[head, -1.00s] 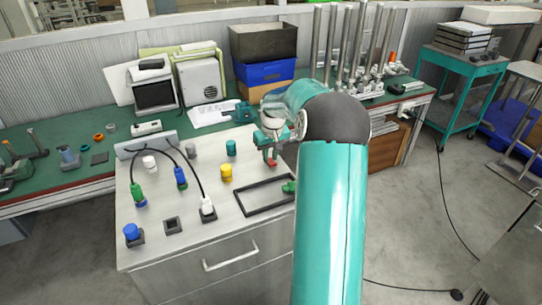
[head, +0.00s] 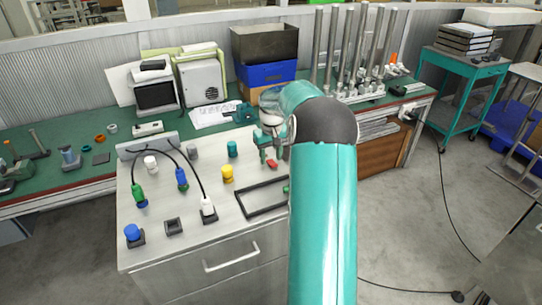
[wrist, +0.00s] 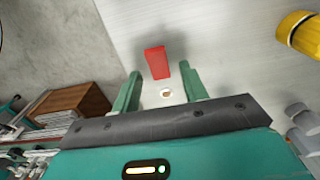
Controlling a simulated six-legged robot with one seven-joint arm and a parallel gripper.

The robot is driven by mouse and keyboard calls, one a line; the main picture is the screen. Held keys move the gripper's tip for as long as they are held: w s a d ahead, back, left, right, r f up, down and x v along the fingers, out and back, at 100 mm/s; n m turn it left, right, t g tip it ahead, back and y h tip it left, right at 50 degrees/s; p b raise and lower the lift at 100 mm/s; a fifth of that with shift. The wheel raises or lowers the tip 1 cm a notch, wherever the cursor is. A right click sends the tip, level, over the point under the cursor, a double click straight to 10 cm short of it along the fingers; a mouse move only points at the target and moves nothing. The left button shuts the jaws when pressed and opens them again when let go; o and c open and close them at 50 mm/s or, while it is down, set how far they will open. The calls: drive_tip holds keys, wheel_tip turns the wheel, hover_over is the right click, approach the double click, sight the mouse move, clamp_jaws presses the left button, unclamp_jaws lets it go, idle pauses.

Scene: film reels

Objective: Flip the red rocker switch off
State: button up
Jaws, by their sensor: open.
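The red rocker switch (head: 272,164) is a small red block on the light grey cabinet top, just below my gripper. It also shows in the wrist view (wrist: 156,62), just ahead of and between the fingertips. My gripper (wrist: 161,73) is open, with its two green fingers apart and nothing held between them. In the head view my gripper (head: 271,157) points down, close above the switch. I cannot tell whether a finger touches it, or which way the rocker is tilted. A small pale round spot (wrist: 166,93) shows between the fingers.
A yellow knob (head: 227,173) stands left of the switch, and a teal knob (head: 232,149) behind it. A black rectangular frame (head: 240,208) lies in front. Cables with green, blue and white plugs stand farther left. A green part is mostly hidden by my arm.

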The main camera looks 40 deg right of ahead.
sight(271, 162)
wheel_tip(271, 162, up, 14)
drive_tip(key=shift+s+f, duration=0.15)
drive_tip(key=shift+a, duration=0.1)
idle(0.6)
drive_tip(key=s+a+r+n+t, duration=0.1)
drive_tip(key=s+a+r, duration=0.15)
drive_tip(key=a, duration=0.45)
drive_tip(key=s+a+r+h, duration=0.1)
drive_tip(key=s+a+r, duration=0.15)
drive_tip(key=a, duration=0.45)
drive_tip(key=s+a+r+n+t, duration=0.1)
drive_tip(key=s+a+r, duration=0.15)
drive_tip(key=a, duration=0.55)
drive_tip(key=s+a+f+n+t+y, duration=0.1)
drive_tip(key=s+a+f+t, duration=0.2)
drive_tip(key=s+a, duration=1.1)
drive_tip(key=s+f, duration=0.3)
drive_tip(key=s, duration=0.1)
drive_tip(key=shift+a, duration=0.35)
